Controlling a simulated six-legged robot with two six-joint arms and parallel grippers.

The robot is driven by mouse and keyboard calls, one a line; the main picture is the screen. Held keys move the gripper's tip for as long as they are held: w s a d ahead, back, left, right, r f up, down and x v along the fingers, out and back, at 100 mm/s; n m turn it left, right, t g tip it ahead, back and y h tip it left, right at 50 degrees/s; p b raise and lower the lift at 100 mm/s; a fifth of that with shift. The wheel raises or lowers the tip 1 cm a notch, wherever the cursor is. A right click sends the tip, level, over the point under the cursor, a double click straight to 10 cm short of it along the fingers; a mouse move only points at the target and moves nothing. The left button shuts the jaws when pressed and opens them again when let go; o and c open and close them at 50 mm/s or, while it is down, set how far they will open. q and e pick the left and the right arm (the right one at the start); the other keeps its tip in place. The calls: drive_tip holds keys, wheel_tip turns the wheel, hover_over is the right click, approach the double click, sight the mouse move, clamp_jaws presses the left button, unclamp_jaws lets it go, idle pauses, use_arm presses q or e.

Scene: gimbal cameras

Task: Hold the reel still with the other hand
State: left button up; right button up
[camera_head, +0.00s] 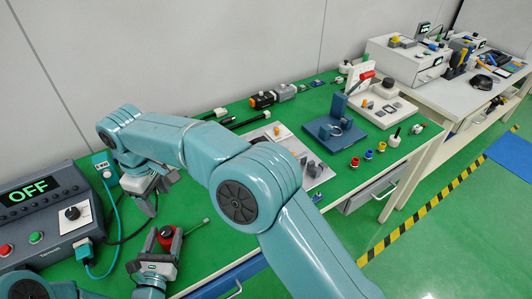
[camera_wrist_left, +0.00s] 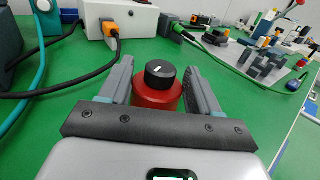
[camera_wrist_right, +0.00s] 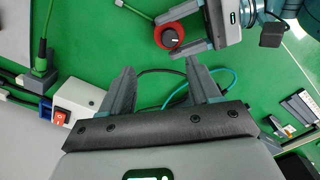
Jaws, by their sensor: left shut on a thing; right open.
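The reel appears to be the red round body with a black knob on top (camera_head: 166,241), on the green table in the head view. A thin pale strand with a small tip sticks out from it toward the upper right. My left gripper (camera_head: 158,262) is shut on it; in the left wrist view the red body (camera_wrist_left: 157,98) stands upright between both fingers.
A dark grey unit with an OFF display (camera_head: 30,190) stands at the left. Teal and black cables run from it across the table near the reel. A white box with an orange switch (camera_wrist_right: 72,103) is near my right gripper. Fixtures and small parts (camera_head: 335,130) fill the far side.

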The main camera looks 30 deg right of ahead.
drive_tip(key=w+d+f+m, duration=0.1)
drive_tip(key=d+f+m, duration=0.1)
drive_tip(key=d, duration=1.4)
drive_tip(key=w+d+f+m+t, duration=0.1)
drive_tip(key=d+f+m, duration=0.1)
drive_tip(key=d, duration=1.4)
drive_tip(key=shift+f+m+t+h, duration=0.3)
drive_tip(key=shift+f+m+h, duration=0.1)
drive_tip(key=shift+w, duration=0.1)
drive_tip(key=c, duration=0.3)
